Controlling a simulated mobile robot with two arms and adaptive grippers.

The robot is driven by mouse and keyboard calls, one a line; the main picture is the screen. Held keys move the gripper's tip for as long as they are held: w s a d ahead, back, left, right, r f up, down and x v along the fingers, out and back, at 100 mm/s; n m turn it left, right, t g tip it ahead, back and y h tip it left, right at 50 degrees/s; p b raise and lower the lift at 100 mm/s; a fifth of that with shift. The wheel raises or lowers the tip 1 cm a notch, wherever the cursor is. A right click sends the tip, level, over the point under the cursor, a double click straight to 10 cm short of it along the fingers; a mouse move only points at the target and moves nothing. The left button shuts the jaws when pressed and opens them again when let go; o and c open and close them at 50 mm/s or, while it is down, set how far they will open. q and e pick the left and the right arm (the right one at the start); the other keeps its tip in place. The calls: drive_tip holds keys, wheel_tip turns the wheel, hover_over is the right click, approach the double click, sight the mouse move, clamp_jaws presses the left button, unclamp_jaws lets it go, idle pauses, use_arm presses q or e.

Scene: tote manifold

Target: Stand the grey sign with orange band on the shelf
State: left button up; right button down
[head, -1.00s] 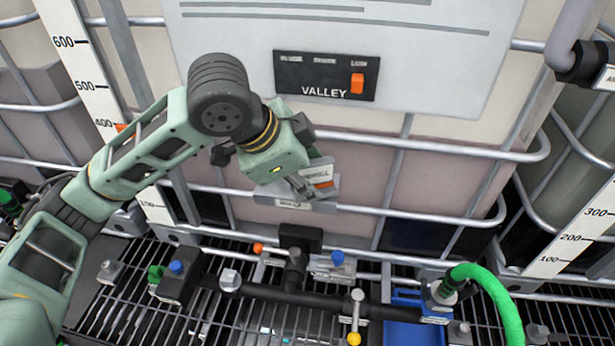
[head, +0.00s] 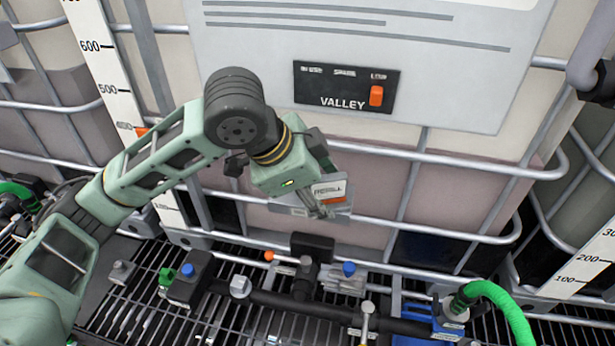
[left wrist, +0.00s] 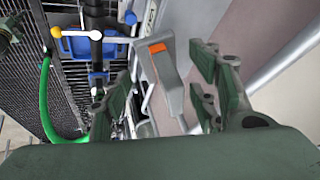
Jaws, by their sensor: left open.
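The grey sign with an orange band (head: 330,190) stands roughly upright at the small grey shelf (head: 283,209), which is fixed at the cage bar of the large tank. Its lettered face shows in the head view. My left gripper (head: 317,207) is at the sign, with its fingers pointing down in front of it and partly covering it. In the left wrist view the sign (left wrist: 172,80) shows between the spread fingers (left wrist: 163,55), which look apart from it. Whether its foot rests fully on the shelf is hidden. My right gripper is not in view.
A black VALLEY panel with an orange switch (head: 376,96) is on the tank plate above. Horizontal cage bars (head: 440,165) run close by. Below are a black pipe manifold (head: 270,300) with valves on a grating, a blue tote (head: 412,312) and a green hose (head: 505,300).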

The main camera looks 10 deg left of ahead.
use_arm(q)
drive_tip(key=b+v, duration=0.1)
drive_tip(key=v, duration=1)
drive_tip(key=shift+b, duration=0.3)
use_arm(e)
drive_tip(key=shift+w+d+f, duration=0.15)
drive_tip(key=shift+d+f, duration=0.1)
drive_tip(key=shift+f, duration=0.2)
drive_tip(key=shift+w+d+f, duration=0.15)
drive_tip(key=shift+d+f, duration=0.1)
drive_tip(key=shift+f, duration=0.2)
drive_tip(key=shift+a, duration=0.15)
